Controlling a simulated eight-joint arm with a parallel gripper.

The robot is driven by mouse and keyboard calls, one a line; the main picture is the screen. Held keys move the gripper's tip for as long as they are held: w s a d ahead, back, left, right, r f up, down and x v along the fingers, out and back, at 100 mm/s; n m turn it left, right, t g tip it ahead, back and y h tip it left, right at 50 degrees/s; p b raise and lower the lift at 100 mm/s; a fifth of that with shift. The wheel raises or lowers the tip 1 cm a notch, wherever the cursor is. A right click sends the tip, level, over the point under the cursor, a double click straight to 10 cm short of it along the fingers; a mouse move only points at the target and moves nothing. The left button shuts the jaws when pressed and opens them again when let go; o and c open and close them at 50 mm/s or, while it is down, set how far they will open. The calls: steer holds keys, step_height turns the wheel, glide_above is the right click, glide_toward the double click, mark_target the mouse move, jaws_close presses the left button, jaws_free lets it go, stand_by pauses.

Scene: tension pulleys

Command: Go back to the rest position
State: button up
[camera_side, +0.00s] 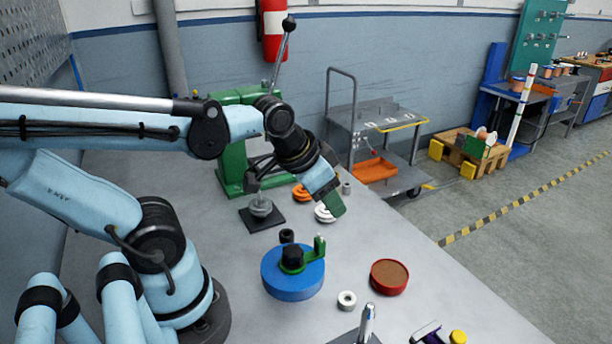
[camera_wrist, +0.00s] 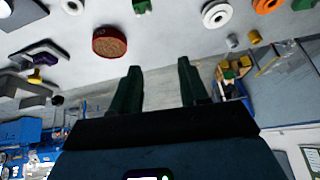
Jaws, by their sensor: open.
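My gripper (camera_side: 335,203) is in the air over the workbench, tilted down to the right, with green fingers. In the wrist view the two fingers (camera_wrist: 158,68) stand apart with nothing between them. A blue round base (camera_side: 292,282) with a green arm and black knob sits on the bench, below and left of the gripper. A white pulley (camera_side: 325,213) and an orange pulley (camera_side: 300,192) lie near the gripper in the picture; both also show at the wrist view's top edge, white (camera_wrist: 216,14) and orange (camera_wrist: 266,5). A grey pulley (camera_side: 261,207) sits on a black plate.
A green press (camera_side: 233,165) with a lever stands behind the gripper. A red round tub (camera_side: 389,277), a white ring (camera_side: 347,299) and a black ring (camera_side: 287,236) lie on the bench. An upright metal pin (camera_side: 367,322) stands in front. A grey cart (camera_side: 380,118) stands beyond the bench.

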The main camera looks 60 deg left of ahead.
steer(key=shift+w+d+r+n+t, duration=0.15)
steer(key=shift+d+t, duration=0.15)
steer(key=shift+d, duration=0.2)
steer(key=shift+w+d+r+n+t, duration=0.15)
steer(key=shift+d+t, duration=0.15)
steer(key=shift+d, duration=0.2)
